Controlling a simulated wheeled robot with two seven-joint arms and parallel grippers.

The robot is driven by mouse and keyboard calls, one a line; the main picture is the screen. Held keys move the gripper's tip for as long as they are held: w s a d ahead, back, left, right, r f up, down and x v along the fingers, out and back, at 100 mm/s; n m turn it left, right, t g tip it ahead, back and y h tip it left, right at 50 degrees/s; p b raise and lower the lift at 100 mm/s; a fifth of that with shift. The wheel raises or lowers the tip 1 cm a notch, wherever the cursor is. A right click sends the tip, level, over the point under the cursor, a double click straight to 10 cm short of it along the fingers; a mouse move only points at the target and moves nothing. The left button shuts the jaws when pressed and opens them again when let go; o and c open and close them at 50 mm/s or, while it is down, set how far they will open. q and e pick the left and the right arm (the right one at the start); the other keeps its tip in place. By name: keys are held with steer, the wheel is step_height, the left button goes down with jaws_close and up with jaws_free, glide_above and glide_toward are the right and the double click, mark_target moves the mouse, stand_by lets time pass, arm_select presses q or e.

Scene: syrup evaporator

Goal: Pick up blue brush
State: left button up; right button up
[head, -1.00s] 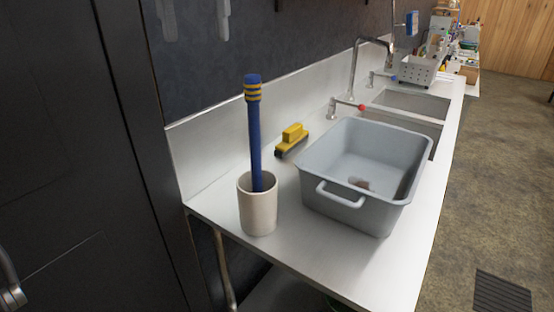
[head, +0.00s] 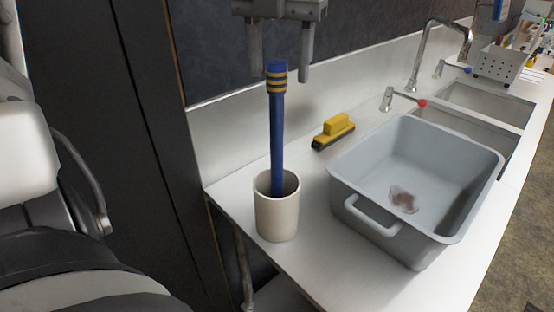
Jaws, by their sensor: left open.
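The blue brush (head: 277,135) stands nearly upright in a cream cup (head: 277,215) near the counter's left end. Its top has yellow bands; its lower end is hidden inside the cup. My left gripper (head: 280,76) hangs at the top of the head view with its two fingers pointing down. It is open and empty. In the picture the brush's banded top shows between the fingertips; I cannot tell whether it is between them in depth. My right gripper is not in view.
A grey tub (head: 385,245) with a brownish patch inside stands right of the cup. A yellow scrub brush (head: 336,127) lies behind, near the backsplash (head: 235,140). Sinks and a tap (head: 422,50) are farther right. A dark panel (head: 100,100) stands left of the counter.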

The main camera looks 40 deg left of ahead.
mark_target(276, 96)
arm_select(q)
steer(key=shift+a+f+p, duration=0.2)
steer(key=shift+f+p, duration=0.45)
steer(key=shift+f, duration=2.25)
steer(key=c, duration=1.1)
